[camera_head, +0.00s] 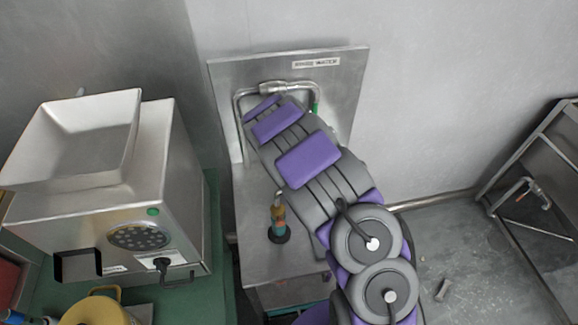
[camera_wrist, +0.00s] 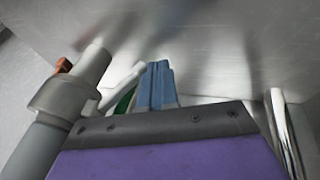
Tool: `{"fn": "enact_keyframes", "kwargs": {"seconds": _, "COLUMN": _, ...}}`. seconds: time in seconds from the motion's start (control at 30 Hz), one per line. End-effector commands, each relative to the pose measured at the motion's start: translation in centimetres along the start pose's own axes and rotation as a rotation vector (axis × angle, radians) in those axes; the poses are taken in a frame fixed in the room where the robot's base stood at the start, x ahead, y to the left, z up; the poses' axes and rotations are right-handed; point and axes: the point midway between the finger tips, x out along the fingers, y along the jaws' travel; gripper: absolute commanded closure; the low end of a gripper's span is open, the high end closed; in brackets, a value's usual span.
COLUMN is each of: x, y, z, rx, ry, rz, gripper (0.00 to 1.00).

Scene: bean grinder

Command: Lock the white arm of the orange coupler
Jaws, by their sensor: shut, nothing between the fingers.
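In the wrist view, a grey pipe fitting with a thick collar (camera_wrist: 72,97), which looks like the coupler, stands at the left. A small orange piece (camera_wrist: 63,66) shows on its far left side. A pale white arm (camera_wrist: 120,85) sticks out from its right side, angled away from the body. My gripper (camera_wrist: 158,70) has its blue fingers together and empty, just right of the white arm; I cannot tell whether they touch it. A green piece (camera_wrist: 125,101) shows between them. In the head view, my purple and grey arm hides my gripper and most of the coupler area.
A steel panel labelled for rinse water (camera_head: 345,85) carries a bent pipe (camera_head: 273,88) behind my arm. A steel machine (camera_head: 180,160) stands left; a metal frame (camera_head: 520,165) stands right.

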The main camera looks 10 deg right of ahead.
Motion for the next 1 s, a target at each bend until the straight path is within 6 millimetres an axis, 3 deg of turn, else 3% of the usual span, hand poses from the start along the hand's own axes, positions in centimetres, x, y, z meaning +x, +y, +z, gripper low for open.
{"fn": "enact_keyframes", "kwargs": {"seconds": 0.4, "x": 1.4, "y": 0.6, "z": 0.4, "rx": 0.000, "ry": 0.001, "rz": 0.000, "gripper": 1.00}}
{"fn": "enact_keyframes", "kwargs": {"seconds": 1.0, "x": 1.7, "y": 0.7, "z": 0.5, "rx": 0.000, "ry": 0.001, "rz": 0.000, "gripper": 1.00}}
